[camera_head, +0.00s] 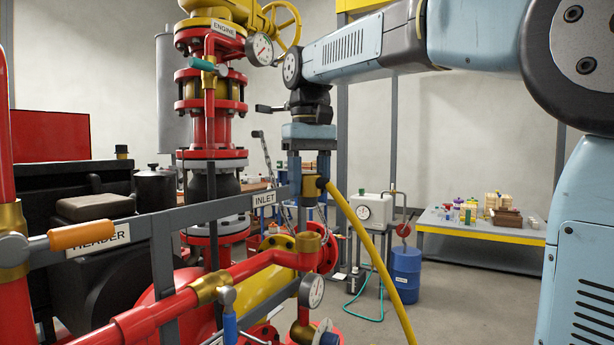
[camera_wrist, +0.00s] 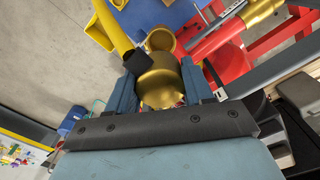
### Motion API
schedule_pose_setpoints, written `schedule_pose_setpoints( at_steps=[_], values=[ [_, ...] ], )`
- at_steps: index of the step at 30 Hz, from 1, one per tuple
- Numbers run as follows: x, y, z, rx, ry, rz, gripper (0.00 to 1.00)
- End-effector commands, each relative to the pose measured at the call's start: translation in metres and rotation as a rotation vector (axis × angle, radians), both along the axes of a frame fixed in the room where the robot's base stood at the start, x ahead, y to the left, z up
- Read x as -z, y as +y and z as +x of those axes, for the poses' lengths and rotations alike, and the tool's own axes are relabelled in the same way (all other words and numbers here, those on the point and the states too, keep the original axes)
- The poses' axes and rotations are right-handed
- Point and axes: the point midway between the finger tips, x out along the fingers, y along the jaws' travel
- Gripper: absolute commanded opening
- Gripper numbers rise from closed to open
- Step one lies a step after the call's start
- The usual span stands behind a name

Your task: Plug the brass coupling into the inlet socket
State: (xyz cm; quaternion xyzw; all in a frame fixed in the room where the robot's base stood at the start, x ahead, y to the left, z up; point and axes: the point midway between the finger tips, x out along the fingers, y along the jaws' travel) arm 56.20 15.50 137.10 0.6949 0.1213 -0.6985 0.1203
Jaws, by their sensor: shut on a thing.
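My gripper (camera_head: 308,202) points down and is shut on the brass coupling (camera_head: 309,187). The yellow hose (camera_head: 375,246) leaves the coupling's side and hangs down to the right. The brass inlet socket (camera_head: 313,241) sits on the red pipework below; the coupling is above it with a gap, apart from it. In the wrist view, my gripper's fingers (camera_wrist: 160,88) flank the rounded brass coupling (camera_wrist: 160,79). The open brass socket (camera_wrist: 160,40) shows just beyond the coupling, offset toward the top of the picture. The coupling's lower end is partly hidden by the fingers.
The grey rail with the INLET label (camera_head: 263,199) runs left of my gripper. A red pipe with a pressure gauge (camera_head: 312,291) stands near the socket. A red valve column (camera_head: 211,120) rises at left. A blue drum (camera_head: 406,272) and a table (camera_head: 480,234) stand behind, with open floor between.

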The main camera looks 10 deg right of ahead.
Motion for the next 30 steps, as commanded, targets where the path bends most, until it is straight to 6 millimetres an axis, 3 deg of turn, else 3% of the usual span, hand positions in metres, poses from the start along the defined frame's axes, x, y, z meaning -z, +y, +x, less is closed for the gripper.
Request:
schedule_pose_setpoints(
  at_steps=[16,30],
  values=[
    [0.044,0.003,-0.001,-0.005,0.001,0.000,0.15],
    [0.044,0.002,-0.002,-0.005,0.000,0.000,0.15]
  ],
)
